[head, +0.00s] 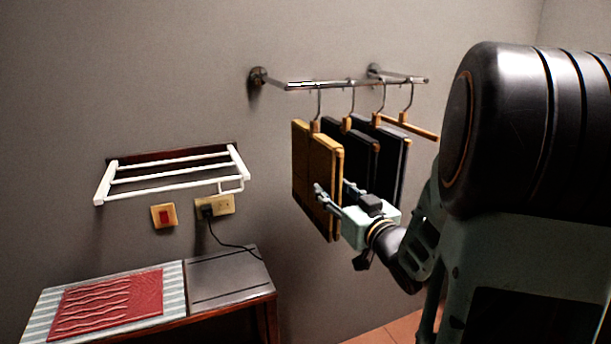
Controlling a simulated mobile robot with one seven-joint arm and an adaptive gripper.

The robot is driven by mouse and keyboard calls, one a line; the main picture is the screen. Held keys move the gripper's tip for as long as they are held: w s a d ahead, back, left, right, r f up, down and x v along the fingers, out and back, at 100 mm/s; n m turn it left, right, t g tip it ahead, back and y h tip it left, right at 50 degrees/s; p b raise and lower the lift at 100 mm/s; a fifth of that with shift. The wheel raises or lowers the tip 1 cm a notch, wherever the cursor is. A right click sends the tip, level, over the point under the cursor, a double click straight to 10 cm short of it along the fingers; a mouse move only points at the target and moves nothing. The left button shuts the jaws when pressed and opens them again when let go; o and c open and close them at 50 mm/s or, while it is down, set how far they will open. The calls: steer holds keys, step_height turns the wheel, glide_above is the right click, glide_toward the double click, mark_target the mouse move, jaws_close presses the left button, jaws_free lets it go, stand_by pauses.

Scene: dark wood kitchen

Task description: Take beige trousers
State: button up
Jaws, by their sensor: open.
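The beige trousers (313,165), a mustard-tan folded pair, hang from the leftmost hanger on the wall rail. My gripper (331,194) is open at their lower right part, with one finger in front of the cloth and the other near their right edge. I cannot tell whether the fingers touch the cloth. Dark trousers (352,149) hang just to the right, and a second dark pair (394,150) hangs beyond them. My gripper and arm cover the lower parts of the dark pairs.
A metal rail (350,84) on wall brackets carries several hangers, one with a bare wooden bar (412,127). A white rack (172,174) is on the wall at left. Below stands a table (230,280) with a red cloth (107,303). A black cord hangs from the socket (222,205).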

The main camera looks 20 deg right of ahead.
mark_target(314, 154)
steer(key=shift+w, duration=1.55)
steer(key=shift+c, duration=0.3)
jaws_close()
steer(key=shift+r, duration=0.1)
